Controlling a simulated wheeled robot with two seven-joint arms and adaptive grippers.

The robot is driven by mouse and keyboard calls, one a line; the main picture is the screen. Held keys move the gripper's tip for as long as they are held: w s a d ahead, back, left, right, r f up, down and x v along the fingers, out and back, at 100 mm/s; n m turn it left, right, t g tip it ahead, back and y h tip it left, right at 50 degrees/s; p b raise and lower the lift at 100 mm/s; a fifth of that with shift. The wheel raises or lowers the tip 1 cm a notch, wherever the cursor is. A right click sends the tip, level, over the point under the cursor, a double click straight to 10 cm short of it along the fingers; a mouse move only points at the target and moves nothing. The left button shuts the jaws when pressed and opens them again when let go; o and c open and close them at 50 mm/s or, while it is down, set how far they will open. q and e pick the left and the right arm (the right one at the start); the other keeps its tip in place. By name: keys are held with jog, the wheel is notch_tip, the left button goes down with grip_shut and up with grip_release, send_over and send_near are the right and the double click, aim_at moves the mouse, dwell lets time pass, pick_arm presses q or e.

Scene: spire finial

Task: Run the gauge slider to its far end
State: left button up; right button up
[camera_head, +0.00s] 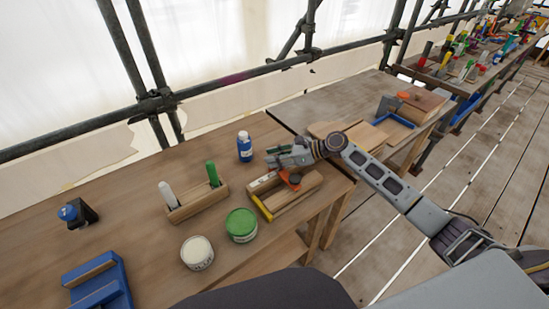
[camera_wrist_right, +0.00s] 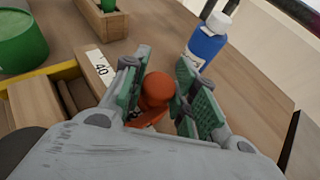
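The gauge (camera_head: 297,195) is a wooden block with a groove, a yellow strip and a white scale label on the table, left of my right arm. Its orange slider (camera_head: 291,181) sits near the label end. In the right wrist view the slider's round orange knob (camera_wrist_right: 157,89) stands between the green-padded fingers of my right gripper (camera_wrist_right: 160,80). The fingers are spread, with a visible gap at the right of the knob; contact on the left is unclear. The label (camera_wrist_right: 100,67) reads 40. In the head view the right gripper (camera_head: 272,157) is over the gauge's far side. My left gripper is out of view.
A blue bottle (camera_head: 244,147) stands just behind the gripper. A wooden holder (camera_head: 198,202) with green and white markers, a green tin (camera_head: 241,225) and a white tin (camera_head: 197,252) stand left of the gauge. A blue bracket (camera_head: 97,285) lies front left.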

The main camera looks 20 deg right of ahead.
grip_shut()
jog(key=shift+w+d, duration=0.15)
jog(key=shift+d, duration=0.3)
jog(key=d, duration=0.1)
jog(key=w+d, duration=0.1)
jog(key=d, duration=0.2)
jog(key=shift+w+p, duration=0.3)
jog(key=shift+p, duration=0.1)
jog(key=d, duration=0.2)
jog(key=w+d, duration=0.1)
jog(key=d, duration=0.1)
jog(key=w+d, duration=0.1)
jog(key=d, duration=0.1)
jog(key=shift+w+d, duration=0.25)
jog(key=shift+d, duration=0.45)
jog(key=o, duration=0.8)
grip_release()
jog(key=shift+c, duration=0.2)
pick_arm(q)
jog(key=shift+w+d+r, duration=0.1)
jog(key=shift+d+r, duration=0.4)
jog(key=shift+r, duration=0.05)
pick_arm(e)
jog(key=v, duration=1.2)
jog(key=shift+r, duration=0.1)
